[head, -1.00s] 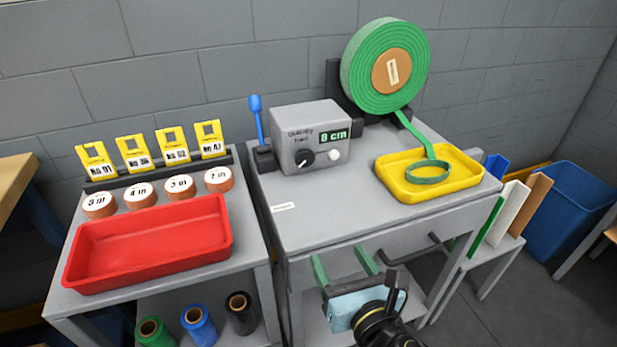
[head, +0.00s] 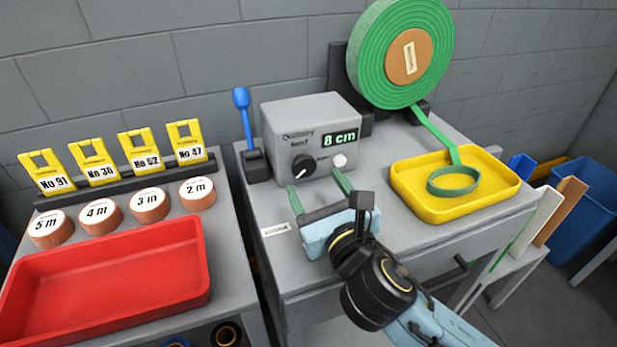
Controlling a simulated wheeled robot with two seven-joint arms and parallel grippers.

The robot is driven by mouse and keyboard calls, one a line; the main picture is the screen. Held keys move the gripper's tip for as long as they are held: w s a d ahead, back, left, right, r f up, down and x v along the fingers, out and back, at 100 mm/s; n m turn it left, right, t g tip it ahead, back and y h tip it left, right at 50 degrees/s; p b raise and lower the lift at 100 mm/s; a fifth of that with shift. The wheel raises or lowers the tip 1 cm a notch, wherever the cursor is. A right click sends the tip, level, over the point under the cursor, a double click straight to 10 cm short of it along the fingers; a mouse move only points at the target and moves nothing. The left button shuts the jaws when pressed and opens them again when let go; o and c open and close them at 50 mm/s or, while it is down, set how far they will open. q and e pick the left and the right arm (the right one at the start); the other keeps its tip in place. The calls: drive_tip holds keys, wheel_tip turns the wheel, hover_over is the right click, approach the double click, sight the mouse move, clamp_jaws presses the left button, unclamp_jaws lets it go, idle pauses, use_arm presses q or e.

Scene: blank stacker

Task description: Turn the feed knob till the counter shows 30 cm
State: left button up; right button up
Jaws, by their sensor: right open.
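The feed knob (head: 303,167) is a black dial with a white pointer line on the front of the grey control box (head: 314,112). The counter (head: 340,138) on the box reads 8 cm in green digits. My right gripper (head: 318,190) is open in front of the box, its two green fingers pointing at it. The fingertips are just below the knob in the picture, one to each side of it; I see no clear contact. Nothing is between the fingers. My left gripper is not in view.
A white button (head: 339,160) sits right of the knob. A blue lever (head: 243,117) stands left of the box. A yellow tray (head: 425,208) holds a strip end from the green roll (head: 365,60). A red tray (head: 110,290) lies on the left table.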

sight(306, 169)
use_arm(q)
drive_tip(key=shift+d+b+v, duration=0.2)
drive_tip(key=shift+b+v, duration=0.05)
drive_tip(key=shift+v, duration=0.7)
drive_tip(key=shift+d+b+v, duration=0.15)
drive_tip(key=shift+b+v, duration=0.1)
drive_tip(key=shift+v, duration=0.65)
use_arm(e)
drive_tip(key=shift+x, duration=2.3)
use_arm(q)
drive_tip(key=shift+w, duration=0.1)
use_arm(e)
drive_tip(key=c, duration=1)
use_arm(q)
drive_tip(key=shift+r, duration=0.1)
